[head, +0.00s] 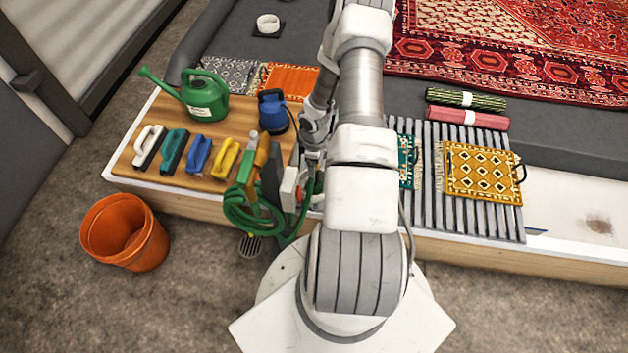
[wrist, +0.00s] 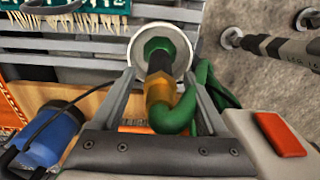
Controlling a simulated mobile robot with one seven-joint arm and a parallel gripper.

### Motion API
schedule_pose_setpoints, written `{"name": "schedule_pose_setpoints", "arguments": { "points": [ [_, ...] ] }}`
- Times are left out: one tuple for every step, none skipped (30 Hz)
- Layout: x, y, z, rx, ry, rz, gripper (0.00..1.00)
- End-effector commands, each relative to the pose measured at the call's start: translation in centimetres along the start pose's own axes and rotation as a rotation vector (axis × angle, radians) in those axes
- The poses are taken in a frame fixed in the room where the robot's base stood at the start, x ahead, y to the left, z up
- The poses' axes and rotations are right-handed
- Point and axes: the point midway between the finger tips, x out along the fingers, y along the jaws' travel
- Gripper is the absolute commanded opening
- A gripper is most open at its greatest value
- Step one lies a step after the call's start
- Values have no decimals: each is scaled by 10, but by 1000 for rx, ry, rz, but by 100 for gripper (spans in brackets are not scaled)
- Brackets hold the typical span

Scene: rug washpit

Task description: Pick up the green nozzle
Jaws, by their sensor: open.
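The green nozzle (wrist: 166,46) shows in the wrist view, with a green head in a pale round ring, a dark middle and an orange collar. A green hose (wrist: 207,88) bends around beside it. My gripper (wrist: 160,80) is open, with one finger on each side of the nozzle's dark middle and collar. I cannot tell whether either finger touches it.
A slatted rack (head: 432,190) with small rugs lies to the right. An orange bucket (head: 125,233) stands on the floor.

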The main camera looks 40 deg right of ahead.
Motion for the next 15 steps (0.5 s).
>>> {"name": "schedule_pose_setpoints", "arguments": {
  "points": [
    [8, 0, 0, 0, 0, 0, 76],
    [9, 0, 0, 0, 1, 1, 76],
    [9, 1, 0, 0, 1, 1, 76],
    [9, 1, 0, 0, 1, 2, 76],
    [9, 1, 0, 0, 1, 2, 76],
    [8, 1, 0, 0, 1, 2, 76],
    [8, 1, 0, 0, 1, 2, 76],
    [8, 1, 0, 0, 1, 2, 76],
    [8, 0, 0, 0, 1, 1, 71],
    [8, 0, 0, 0, 1, 1, 66],
    [8, 0, 0, 0, 1, 1, 60],
    [8, 0, 0, 0, 1, 1, 53],
    [8, 0, 0, 0, 1, 1, 48],
    [8, 0, 0, 0, 1, 1, 42],
    [8, 0, 0, 0, 1, 1, 35]
  ]
}}
